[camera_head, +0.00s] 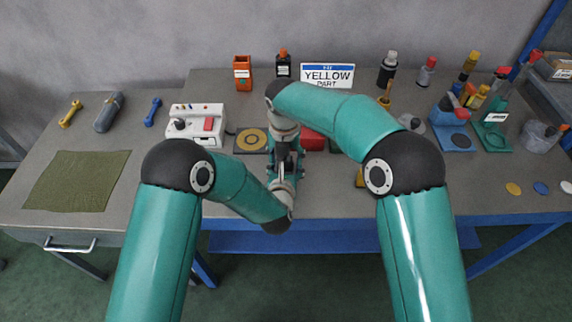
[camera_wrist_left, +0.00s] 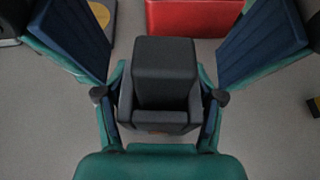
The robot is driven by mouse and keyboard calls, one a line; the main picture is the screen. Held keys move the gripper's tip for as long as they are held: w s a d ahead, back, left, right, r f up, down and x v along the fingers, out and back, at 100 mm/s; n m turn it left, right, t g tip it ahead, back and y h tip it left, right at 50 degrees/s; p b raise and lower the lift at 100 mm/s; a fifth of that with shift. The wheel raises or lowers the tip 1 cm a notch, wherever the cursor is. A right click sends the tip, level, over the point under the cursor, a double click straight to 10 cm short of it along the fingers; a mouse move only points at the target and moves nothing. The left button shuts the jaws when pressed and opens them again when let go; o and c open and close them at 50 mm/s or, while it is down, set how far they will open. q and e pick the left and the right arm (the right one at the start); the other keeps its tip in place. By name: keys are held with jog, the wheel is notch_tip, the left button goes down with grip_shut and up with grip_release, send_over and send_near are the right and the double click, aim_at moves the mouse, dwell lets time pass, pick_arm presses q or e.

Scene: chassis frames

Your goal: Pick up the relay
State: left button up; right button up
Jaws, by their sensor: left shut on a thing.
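A dark grey, stepped block (camera_wrist_left: 166,85), which I take for the relay, is between the fingers of my left gripper (camera_wrist_left: 165,100) in the left wrist view. The gripper's blue pads flare out on both sides of it. In the head view my left gripper (camera_head: 284,172) is near the middle of the table's front, and I cannot make out the block there. My right gripper (camera_head: 287,148) hangs from above close to it. The two overlap in this view, so the right fingers cannot be read.
A red box (camera_head: 313,140) lies just behind the grippers, and a dark pad with a yellow ring (camera_head: 252,141) is to their left. A white device (camera_head: 196,122), a green mat (camera_head: 77,181) and a YELLOW PART sign (camera_head: 327,75) stand around. Several bottles and tools crowd the right.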

pick_arm(q)
jog(key=shift+s+f, duration=0.1)
jog(key=shift+f, duration=0.15)
pick_arm(e)
grip_shut()
jog(key=shift+r, duration=0.1)
notch_tip(320, 180, up, 10)
dwell(0.4)
pick_arm(q)
jog(key=o, duration=1.4)
jog(key=shift+c, duration=0.2)
jog(key=shift+r, duration=0.1)
